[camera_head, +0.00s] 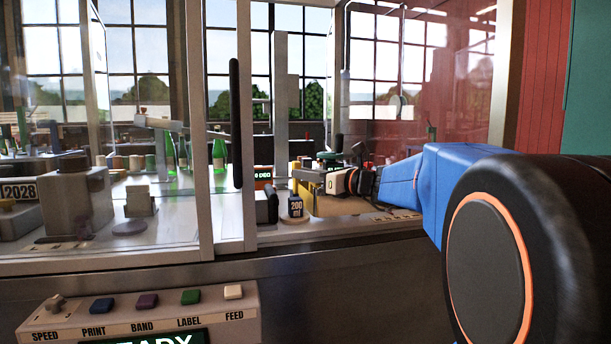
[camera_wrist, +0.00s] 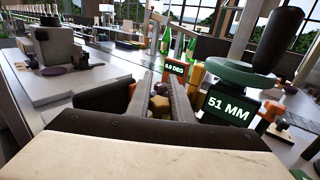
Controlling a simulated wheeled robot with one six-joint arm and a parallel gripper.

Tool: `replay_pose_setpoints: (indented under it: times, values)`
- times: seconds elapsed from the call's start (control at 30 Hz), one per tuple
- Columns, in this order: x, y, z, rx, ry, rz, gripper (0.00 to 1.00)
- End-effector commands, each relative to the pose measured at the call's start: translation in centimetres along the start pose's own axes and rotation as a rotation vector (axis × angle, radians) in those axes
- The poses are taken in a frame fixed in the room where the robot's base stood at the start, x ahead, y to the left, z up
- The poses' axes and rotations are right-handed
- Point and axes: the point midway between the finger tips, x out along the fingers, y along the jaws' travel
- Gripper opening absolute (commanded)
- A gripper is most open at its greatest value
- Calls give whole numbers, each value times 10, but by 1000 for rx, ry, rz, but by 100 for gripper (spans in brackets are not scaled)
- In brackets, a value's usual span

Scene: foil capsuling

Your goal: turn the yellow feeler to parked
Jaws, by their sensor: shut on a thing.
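My gripper (camera_wrist: 161,84) reaches forward in the wrist view, its two grey fingers close together at the tips. A small yellow piece, which I take as the yellow feeler (camera_wrist: 160,103), shows between the fingers, and they are shut on it. Its lower part and its pivot are hidden by the fingers and the gripper body. No parked mark can be made out. In the head view my gripper (camera_head: 338,183) is small, in the opening of the glazed cabinet, beside a yellow body (camera_head: 312,203); the feeler cannot be told apart there.
An orange readout (camera_wrist: 175,67) shows about 8.8 DEG just beyond the fingertips. A green 51 MM readout (camera_wrist: 228,109) and a green handwheel (camera_wrist: 242,74) with a black handle stand close on the right. Green bottles (camera_head: 219,156) stand behind. A button panel (camera_head: 140,308) is at the front left.

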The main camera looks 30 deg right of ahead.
Motion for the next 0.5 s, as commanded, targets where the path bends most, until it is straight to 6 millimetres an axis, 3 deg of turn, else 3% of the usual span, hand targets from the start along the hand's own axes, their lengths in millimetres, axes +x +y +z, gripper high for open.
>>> replay_pose_setpoints:
  times: [0.1, 0.13, 0.2, 0.5]
  values:
    - [0, 0, 0, 0, 0, 0, 0]
    - [0, 0, 0, 0, 0, 0, 22]
    - [0, 0, 0, 0, 0, 0, 39]
    - [0, 0, 0, 0, 0, 0, 39]
